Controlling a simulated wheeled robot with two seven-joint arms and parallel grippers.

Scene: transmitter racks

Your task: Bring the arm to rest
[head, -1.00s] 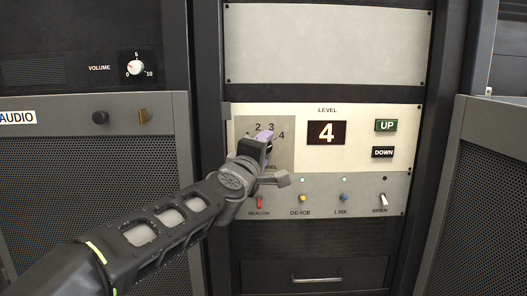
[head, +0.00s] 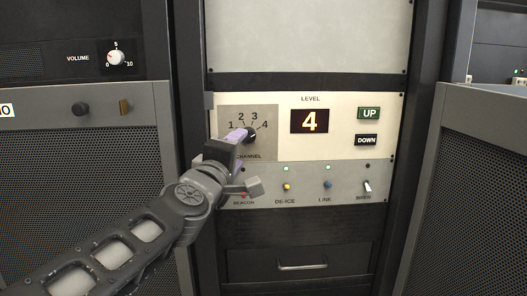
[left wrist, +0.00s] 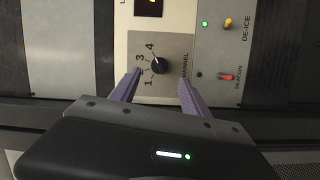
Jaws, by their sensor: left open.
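My left gripper (head: 238,140) is in front of the panel, at the lower left of the channel knob (head: 251,135) in the head view. In the left wrist view my left gripper (left wrist: 160,80) is open and its two purple fingers stand apart. The channel knob (left wrist: 157,66) shows beyond and between the fingertips, with nothing held. The knob's pointer seems to be turned toward the 4. My left arm comes in from the lower left. My right gripper is not in view.
The level display (head: 309,121) reads 4, beside the UP button (head: 369,113) and DOWN button (head: 367,140). Below is a row of toggle switches, with the red beacon switch (left wrist: 226,77) near my gripper. A volume knob (head: 116,58) is at the left. A drawer handle (head: 302,266) is low down.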

